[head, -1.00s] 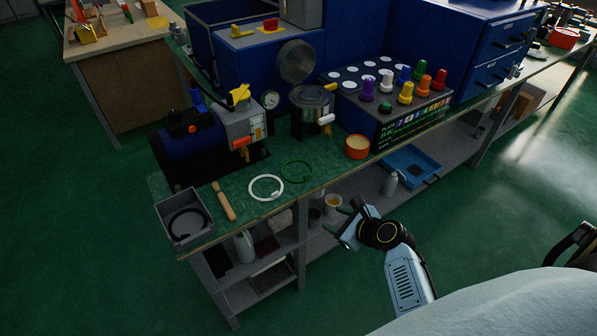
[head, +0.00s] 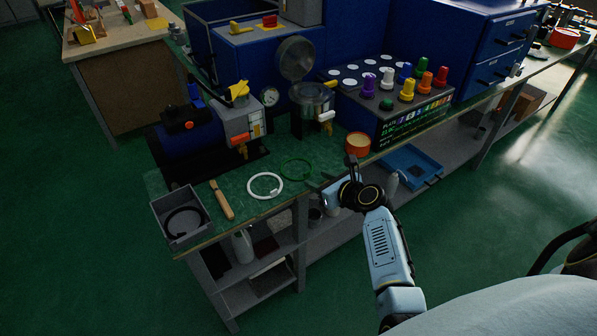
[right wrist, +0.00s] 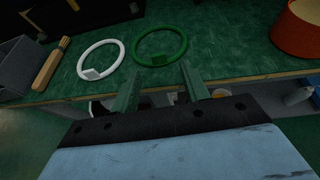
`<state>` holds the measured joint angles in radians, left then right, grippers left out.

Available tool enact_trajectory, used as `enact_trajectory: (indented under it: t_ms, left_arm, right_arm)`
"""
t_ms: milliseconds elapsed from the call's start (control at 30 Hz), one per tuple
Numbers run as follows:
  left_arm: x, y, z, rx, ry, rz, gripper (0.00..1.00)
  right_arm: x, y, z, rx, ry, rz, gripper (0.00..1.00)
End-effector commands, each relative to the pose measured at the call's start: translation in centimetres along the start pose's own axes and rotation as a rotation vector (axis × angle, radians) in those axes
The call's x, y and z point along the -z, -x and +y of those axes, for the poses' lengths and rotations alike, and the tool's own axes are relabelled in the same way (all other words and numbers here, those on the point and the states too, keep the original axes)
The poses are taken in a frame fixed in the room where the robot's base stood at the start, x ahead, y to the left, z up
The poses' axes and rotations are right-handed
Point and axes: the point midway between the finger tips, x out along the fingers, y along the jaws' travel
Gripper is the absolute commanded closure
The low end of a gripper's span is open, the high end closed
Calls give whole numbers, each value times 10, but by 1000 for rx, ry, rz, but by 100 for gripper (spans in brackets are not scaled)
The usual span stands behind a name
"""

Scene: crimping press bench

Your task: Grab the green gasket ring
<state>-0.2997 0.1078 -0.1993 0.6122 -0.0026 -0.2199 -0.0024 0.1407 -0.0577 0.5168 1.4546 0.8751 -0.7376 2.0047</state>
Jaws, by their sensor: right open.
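The green gasket ring (head: 296,169) lies flat on the green bench top, close to the front edge. In the right wrist view the green gasket ring (right wrist: 160,46) lies just beyond my fingertips, with a small tab at its lower rim. My right gripper (head: 322,190) is at the bench's front edge, short of the ring and apart from it. In the right wrist view my right gripper (right wrist: 158,75) is open and empty, its two fingers pointing toward the ring. My left gripper is not in view.
A white ring (head: 265,186) lies left of the green one. An orange-rimmed cup (head: 357,144) is to the right. A pressure pot (head: 311,100) stands behind. A shelf runs below the bench top.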

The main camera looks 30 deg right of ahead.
Motion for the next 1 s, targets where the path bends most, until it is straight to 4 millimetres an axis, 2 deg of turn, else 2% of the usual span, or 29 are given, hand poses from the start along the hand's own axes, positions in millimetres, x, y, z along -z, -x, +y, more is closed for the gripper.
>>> enact_trajectory:
  t_ms: [33,200,467,833,1000]
  left_arm:
    - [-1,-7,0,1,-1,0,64]
    - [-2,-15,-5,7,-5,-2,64]
    - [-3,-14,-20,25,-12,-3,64]
    - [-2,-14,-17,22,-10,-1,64]
    - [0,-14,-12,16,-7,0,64]
  right_arm:
    - [2,-11,1,-2,0,-1,55]
    - [2,-30,1,-1,-1,0,55]
    - [0,-34,1,0,0,0,55]
    - [1,-33,1,0,0,1,100]
    - [1,-33,1,0,0,0,100]
